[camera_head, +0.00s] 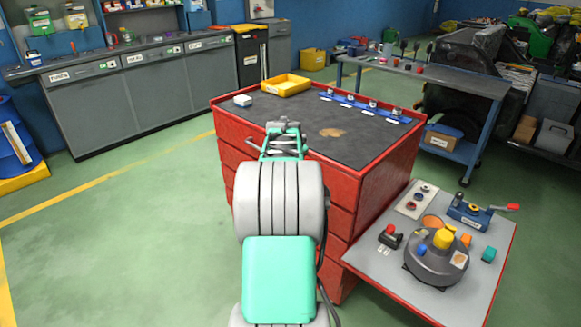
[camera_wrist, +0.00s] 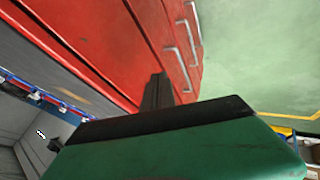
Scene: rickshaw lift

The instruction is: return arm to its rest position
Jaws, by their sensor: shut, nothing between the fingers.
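My gripper (camera_head: 284,126) is at the end of my grey and green arm, in front of the near left edge of the red tool cabinet (camera_head: 310,179). In the head view it overlaps the cabinet's dark top; whether it touches cannot be told. In the wrist view my gripper (camera_wrist: 157,92) shows as dark fingers close together, with nothing between them. The red cabinet front (camera_wrist: 120,45) with its drawer handles lies beyond the fingers. The arm hides part of the cabinet's front.
On the cabinet top are a yellow tray (camera_head: 286,88), a small white box (camera_head: 242,100) and a blue rack (camera_head: 365,106). A low side table (camera_head: 362,262) at right holds a grey round device (camera_head: 437,262). Grey counters (camera_head: 160,92) line the back wall. The green floor at left (camera_head: 110,220) is clear.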

